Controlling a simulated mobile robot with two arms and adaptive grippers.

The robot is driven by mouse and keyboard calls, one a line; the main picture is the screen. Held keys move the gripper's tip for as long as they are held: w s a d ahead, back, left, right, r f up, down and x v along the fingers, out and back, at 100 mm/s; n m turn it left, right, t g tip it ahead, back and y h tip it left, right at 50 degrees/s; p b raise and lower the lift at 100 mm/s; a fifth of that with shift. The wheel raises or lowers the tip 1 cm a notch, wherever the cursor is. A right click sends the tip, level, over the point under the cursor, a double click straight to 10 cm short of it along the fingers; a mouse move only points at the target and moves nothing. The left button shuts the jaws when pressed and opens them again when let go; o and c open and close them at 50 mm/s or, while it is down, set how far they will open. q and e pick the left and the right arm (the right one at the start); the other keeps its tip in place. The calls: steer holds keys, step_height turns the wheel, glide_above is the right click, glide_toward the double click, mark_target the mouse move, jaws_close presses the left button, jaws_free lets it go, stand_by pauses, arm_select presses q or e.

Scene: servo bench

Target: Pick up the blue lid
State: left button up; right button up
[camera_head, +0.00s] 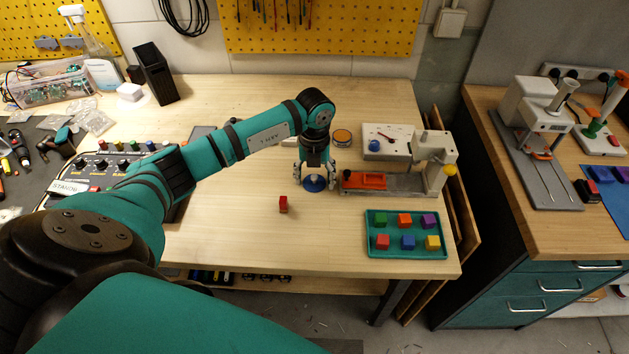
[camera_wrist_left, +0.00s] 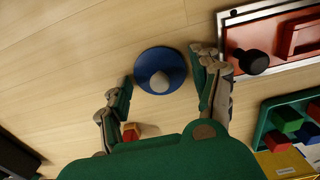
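The blue lid (camera_head: 314,184) is a round blue disc with a pale grey knob, lying on the wooden bench. It also shows in the left wrist view (camera_wrist_left: 148,80), near the top middle. My left gripper (camera_head: 315,172) points down over the lid. In the left wrist view its fingers (camera_wrist_left: 163,84) are spread wide, one on each side of the lid, with nothing held. The right finger is close to the lid's edge; I cannot tell whether they touch. My right gripper is not in view.
A grey fixture with an orange block (camera_head: 365,181) stands just right of the lid. A teal tray (camera_head: 407,253) with several coloured cubes lies at front right. A red block (camera_head: 283,204) stands to the front left. The bench's front middle is clear.

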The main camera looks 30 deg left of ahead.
arm_select(q)
steer(key=c, duration=0.5)
steer(key=shift+r, duration=0.15)
steer(key=shift+c, duration=0.2)
